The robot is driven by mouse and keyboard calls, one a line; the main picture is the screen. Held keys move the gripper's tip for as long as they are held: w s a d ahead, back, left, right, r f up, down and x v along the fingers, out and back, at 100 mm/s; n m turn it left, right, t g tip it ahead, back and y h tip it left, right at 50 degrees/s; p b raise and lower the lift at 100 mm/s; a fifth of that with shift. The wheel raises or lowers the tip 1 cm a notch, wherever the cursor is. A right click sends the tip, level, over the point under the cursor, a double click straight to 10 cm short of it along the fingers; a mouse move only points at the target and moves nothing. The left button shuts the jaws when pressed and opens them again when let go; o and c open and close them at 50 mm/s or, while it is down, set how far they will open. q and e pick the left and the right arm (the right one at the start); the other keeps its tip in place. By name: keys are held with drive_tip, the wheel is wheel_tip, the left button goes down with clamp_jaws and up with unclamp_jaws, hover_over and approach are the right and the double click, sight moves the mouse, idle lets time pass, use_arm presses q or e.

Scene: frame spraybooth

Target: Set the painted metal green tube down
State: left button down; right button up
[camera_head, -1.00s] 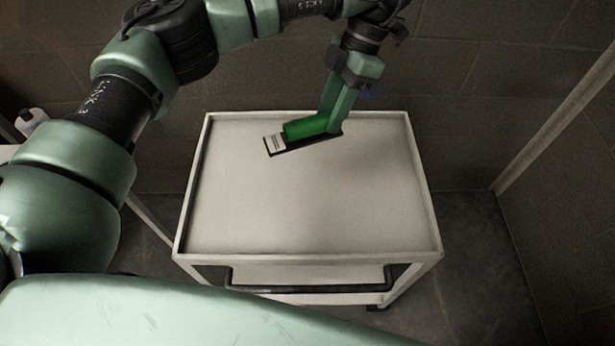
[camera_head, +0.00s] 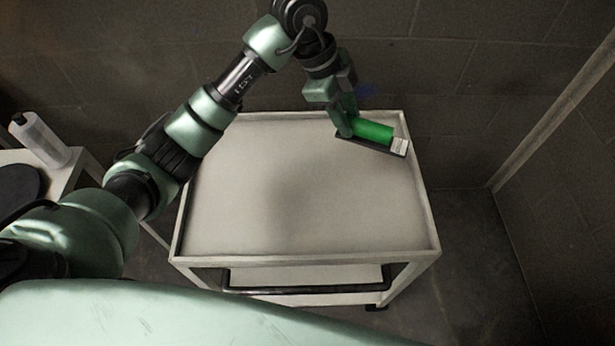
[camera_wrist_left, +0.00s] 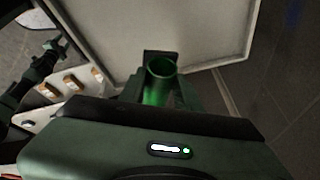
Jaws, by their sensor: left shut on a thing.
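The green tube (camera_head: 373,130) is a short, bright green cylinder. My left gripper (camera_head: 372,138) is shut on it, over the far right part of the cart's tray top. The tube lies roughly sideways in the head view; I cannot tell how far it is above the tray. In the left wrist view the tube (camera_wrist_left: 160,84) shows its open round end between the fingers.
At the left, a white table (camera_head: 75,170) bears a whitish bottle (camera_head: 42,138) and a dark round thing (camera_head: 20,186). Grey block walls stand behind and to the right.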

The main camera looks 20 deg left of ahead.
use_arm(q)
wheel_tip(320, 180, down, 20)
drive_tip(key=shift+p, duration=0.5)
drive_tip(key=c, duration=1)
unclamp_jaws()
drive_tip(key=v, duration=1.2)
drive_tip(key=shift+b, duration=0.4)
